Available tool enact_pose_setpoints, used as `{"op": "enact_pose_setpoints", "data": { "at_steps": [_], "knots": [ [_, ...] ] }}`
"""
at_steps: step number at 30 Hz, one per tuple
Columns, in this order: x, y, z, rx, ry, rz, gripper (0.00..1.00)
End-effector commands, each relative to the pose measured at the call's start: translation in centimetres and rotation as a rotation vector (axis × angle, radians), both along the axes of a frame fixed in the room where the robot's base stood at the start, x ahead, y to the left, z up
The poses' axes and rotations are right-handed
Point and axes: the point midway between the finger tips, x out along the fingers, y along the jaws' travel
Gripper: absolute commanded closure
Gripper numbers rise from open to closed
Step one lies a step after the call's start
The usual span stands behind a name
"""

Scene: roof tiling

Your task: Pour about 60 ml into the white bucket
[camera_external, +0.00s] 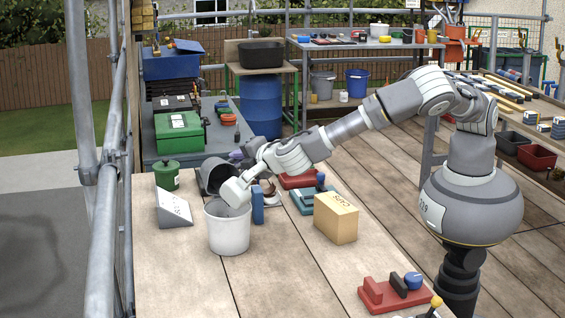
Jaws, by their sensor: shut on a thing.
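The white bucket (229,234) stands upright on the near wooden boards at the left. I cannot see any liquid, nor the inside of the bucket.
A blue upright object (257,206) stands close to the bucket's right. A grey wedge (173,208) and a green canister (166,175) are at its left. A tan box (336,218) and red tool (394,293) lie to the right. The front boards are clear.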

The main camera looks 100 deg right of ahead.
Motion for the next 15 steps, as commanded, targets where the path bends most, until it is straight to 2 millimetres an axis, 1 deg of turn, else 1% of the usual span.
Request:
{"op": "enact_pose_setpoints", "data": {
  "at_steps": [4, 5, 6, 7, 8, 9, 12, 15],
  "knots": [
    [0.0, 0.1, 0.1, -0.005, -0.001, 0.000, 1.00],
    [0.0, -0.4, 0.2, 0.016, 0.000, -0.004, 1.00],
    [0.0, -2.0, 0.2, 0.089, 0.007, -0.012, 1.00],
    [0.1, -2.9, 0.4, 0.159, 0.008, -0.014, 1.00],
    [0.2, -2.7, 0.8, 0.216, 0.011, -0.011, 1.00],
    [0.2, -2.9, 0.8, 0.272, 0.018, -0.011, 1.00],
    [0.2, -2.8, -0.7, 0.330, 0.027, -0.008, 1.00],
    [0.2, -3.1, -1.3, 0.390, 0.033, -0.010, 1.00]
  ]
}}
